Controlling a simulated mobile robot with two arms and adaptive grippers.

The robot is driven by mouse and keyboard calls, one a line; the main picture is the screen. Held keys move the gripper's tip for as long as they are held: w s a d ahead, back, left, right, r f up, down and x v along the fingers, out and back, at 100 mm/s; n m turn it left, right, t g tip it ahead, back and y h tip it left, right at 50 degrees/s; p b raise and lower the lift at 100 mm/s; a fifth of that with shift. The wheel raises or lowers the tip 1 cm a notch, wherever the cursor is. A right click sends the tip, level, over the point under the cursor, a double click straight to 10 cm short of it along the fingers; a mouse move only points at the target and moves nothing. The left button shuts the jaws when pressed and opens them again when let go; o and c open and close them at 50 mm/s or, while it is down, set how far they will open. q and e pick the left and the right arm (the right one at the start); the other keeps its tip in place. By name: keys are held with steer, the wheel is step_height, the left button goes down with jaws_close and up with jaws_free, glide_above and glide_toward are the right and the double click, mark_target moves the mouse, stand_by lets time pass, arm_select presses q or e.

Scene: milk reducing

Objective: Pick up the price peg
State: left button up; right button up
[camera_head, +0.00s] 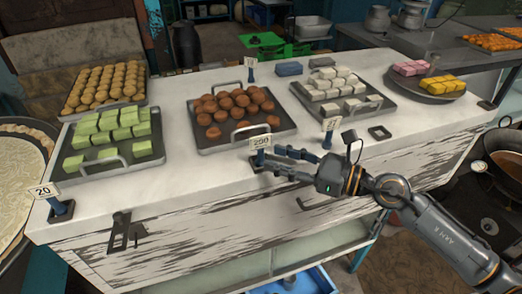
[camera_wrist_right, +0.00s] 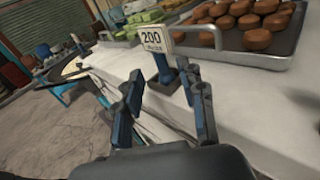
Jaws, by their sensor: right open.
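The price peg marked 200 has a white card (camera_head: 260,142) on a dark blue stand near the front edge of the white counter, before the tray of round brown sweets. It also shows in the right wrist view, with its card (camera_wrist_right: 153,38) upright. My right gripper (camera_head: 270,160) reaches in from the right, open and empty. In the wrist view its two fingers (camera_wrist_right: 161,80) point at the stand, which appears between the fingertips. I cannot tell whether they touch it. My left gripper is not in view.
Other price pegs stand at the counter's front left corner (camera_head: 43,191), before the white sweets (camera_head: 330,124) and at the back (camera_head: 250,62). The brown sweets' tray (camera_head: 205,150) has a raised metal handle close to the gripper. Bare counter (camera_head: 195,172) lies left of the peg.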

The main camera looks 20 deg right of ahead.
mark_target(263, 153)
steer(key=p+x, duration=0.3)
steer(key=x, duration=0.1)
steer(key=shift+w+a+r, duration=0.1)
steer(key=shift+w+a, duration=0.05)
steer(key=shift+w, duration=0.15)
steer(key=shift+w+a, duration=0.2)
steer(key=shift+f, duration=0.25)
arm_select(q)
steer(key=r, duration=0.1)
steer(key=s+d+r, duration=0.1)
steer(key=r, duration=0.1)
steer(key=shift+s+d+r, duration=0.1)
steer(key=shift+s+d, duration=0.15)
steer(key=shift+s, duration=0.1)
arm_select(e)
steer(key=shift+c, duration=0.2)
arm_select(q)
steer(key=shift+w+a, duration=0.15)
arm_select(e)
jaws_close()
